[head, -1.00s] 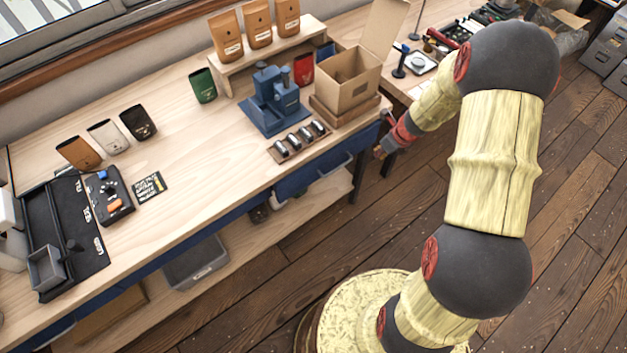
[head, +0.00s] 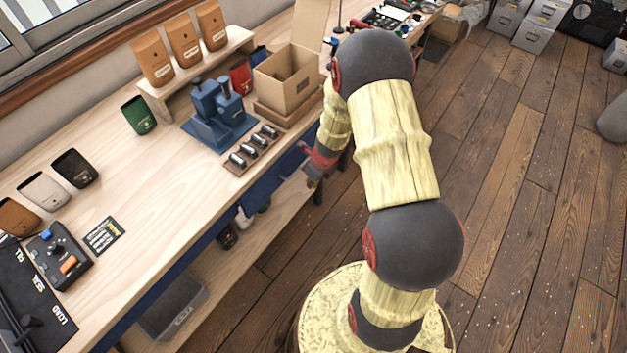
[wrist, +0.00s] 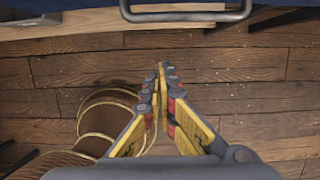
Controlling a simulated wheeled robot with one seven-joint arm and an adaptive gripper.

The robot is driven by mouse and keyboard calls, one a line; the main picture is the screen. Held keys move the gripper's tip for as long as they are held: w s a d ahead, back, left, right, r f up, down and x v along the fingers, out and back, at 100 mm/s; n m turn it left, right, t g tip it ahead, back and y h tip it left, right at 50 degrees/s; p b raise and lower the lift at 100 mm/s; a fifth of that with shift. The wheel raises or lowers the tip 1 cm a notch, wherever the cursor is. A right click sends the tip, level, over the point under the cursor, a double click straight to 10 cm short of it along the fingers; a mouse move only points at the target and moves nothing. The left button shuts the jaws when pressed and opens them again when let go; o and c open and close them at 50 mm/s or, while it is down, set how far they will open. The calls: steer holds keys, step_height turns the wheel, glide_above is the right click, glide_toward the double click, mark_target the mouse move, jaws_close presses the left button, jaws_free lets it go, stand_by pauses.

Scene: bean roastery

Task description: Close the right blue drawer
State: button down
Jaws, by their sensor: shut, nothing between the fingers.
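The right blue drawer (head: 264,190) is under the front edge of the bench, below the row of metal cups; my gripper partly hides its right end. How far it stands out is hard to tell from here. A grey bar handle (wrist: 186,15) shows at the top of the wrist view. My gripper (head: 311,182) is in front of the drawer's right end in the head view. In the wrist view my gripper (wrist: 163,68) has its fingertips together and empty, pointing toward the handle with a gap between them.
The wooden bench (head: 150,180) carries a blue press (head: 215,120), a rack of metal cups (head: 252,147) and an open cardboard box (head: 288,80) near the edge above the drawer. A grey bin (head: 172,305) sits on the lower shelf.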

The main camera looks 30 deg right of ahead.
mark_target(294, 172)
steer(key=shift+w+a+r+p, duration=0.1)
steer(key=shift+w+a+r, duration=0.1)
steer(key=shift+w, duration=0.4)
steer(key=shift+w+a+r+p, duration=0.15)
steer(key=shift+w+a, duration=0.1)
steer(key=shift+w, duration=0.4)
steer(key=shift+w+a+r+p, duration=0.1)
steer(key=shift+w+a, duration=0.1)
steer(key=shift+w, duration=0.4)
steer(key=w+p, duration=0.1)
steer(key=w+a+p, duration=0.1)
steer(key=w+p, duration=0.1)
steer(key=shift+w+r, duration=0.15)
steer(key=shift+w+a+p, duration=0.3)
steer(key=shift+w+p, duration=0.15)
steer(key=shift+w, duration=0.2)
steer(key=shift+f, duration=0.2)
